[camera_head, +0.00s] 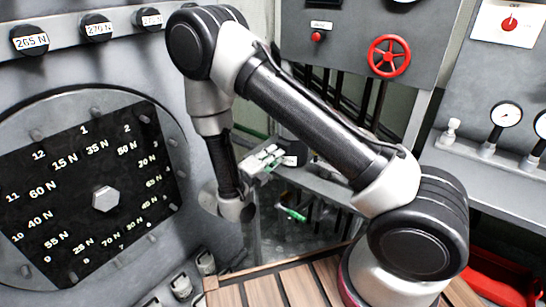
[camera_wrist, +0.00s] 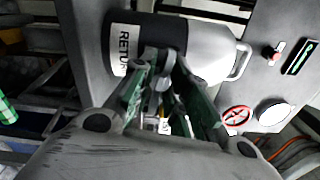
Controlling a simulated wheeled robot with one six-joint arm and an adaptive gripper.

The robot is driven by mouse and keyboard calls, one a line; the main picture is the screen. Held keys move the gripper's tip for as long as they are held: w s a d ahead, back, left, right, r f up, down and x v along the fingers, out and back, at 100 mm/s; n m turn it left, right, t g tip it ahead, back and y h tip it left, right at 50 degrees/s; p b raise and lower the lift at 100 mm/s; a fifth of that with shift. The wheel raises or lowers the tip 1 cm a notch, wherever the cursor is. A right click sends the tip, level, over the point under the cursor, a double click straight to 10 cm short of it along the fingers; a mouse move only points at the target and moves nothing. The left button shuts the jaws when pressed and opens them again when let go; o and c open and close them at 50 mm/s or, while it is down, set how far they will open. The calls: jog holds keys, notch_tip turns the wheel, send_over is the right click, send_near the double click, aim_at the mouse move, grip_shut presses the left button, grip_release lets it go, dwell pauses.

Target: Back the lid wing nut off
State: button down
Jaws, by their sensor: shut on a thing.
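In the wrist view a cylindrical housing labelled "RETURN" (camera_wrist: 123,50) lies across the top, with a dark band and a silver end. The wing nut (camera_wrist: 159,77) is a small grey part in front of it, largely covered by my fingers. My gripper (camera_wrist: 162,70) has its green-grey fingers closed in on the wing nut from both sides. In the head view my gripper (camera_head: 266,160) shows as a pale shape beyond my wrist, and the wing nut cannot be made out there.
A red handwheel (camera_head: 389,56) and a red knob (camera_head: 317,37) are on the panel behind my arm. A large round plate with torque markings (camera_head: 102,198) stands at left. Gauges (camera_head: 506,115) stand at right, and a wooden slatted surface (camera_head: 280,290) lies in front.

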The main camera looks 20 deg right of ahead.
jog(key=shift+f, duration=0.1)
jog(key=c, duration=1.3)
grip_release()
jog(key=v, duration=1.2)
